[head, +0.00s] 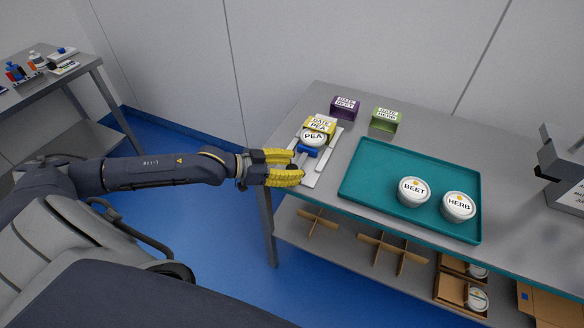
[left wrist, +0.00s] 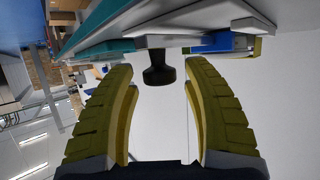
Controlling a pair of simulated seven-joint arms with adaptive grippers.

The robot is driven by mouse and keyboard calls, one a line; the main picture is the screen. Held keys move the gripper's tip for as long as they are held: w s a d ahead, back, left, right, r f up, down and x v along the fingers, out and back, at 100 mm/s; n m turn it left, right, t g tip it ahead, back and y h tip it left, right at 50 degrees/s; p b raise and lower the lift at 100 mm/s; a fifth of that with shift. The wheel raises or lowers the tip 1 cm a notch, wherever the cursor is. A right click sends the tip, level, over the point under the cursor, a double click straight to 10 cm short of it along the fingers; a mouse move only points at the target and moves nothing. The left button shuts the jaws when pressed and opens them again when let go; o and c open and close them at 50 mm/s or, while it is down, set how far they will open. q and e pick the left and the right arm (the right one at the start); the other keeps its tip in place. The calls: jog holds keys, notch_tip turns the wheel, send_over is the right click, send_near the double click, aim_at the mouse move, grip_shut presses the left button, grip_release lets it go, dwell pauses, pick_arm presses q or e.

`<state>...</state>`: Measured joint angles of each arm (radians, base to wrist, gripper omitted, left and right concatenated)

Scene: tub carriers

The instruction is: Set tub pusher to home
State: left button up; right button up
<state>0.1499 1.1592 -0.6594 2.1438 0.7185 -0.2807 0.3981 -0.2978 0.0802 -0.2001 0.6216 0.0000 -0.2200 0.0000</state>
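The tub pusher (head: 307,150) is a blue block on a pale fixture (head: 327,163) with side rails, at the table's left end. It also shows in the left wrist view as a blue part (left wrist: 218,42). The PEA tub (head: 314,137) sits just behind the pusher, at the yellow DATE PEA sleeve (head: 320,123). A black knob (left wrist: 158,70) sticks out from the fixture's near end in the left wrist view. My left gripper (head: 298,166) is open, its yellow fingers on either side of the knob, with gaps visible. My right gripper is not in view.
A teal tray (head: 380,190) holds a BEET tub (head: 414,191) and a HERB tub (head: 459,206). Purple (head: 345,107) and green (head: 386,119) sleeves stand behind. A grey device (head: 564,170) is at the right. Cardboard dividers lie on the lower shelf.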

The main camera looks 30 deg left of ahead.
pick_arm(q)
jog(key=shift+f, duration=0.15)
jog(key=shift+s+a, duration=0.15)
jog(key=shift+s+a, duration=0.1)
jog(key=shift+s, duration=0.05)
jog(key=v, duration=0.3)
jog(key=shift+s+a, duration=0.15)
jog(key=shift+s, duration=0.05)
jog(key=v, duration=0.7)
jog(key=shift+r, duration=0.25)
dwell(0.4)
jog(key=shift+s+a+r, duration=0.2)
jog(key=shift+s, duration=0.05)
jog(key=shift+r, duration=0.1)
dwell(0.5)
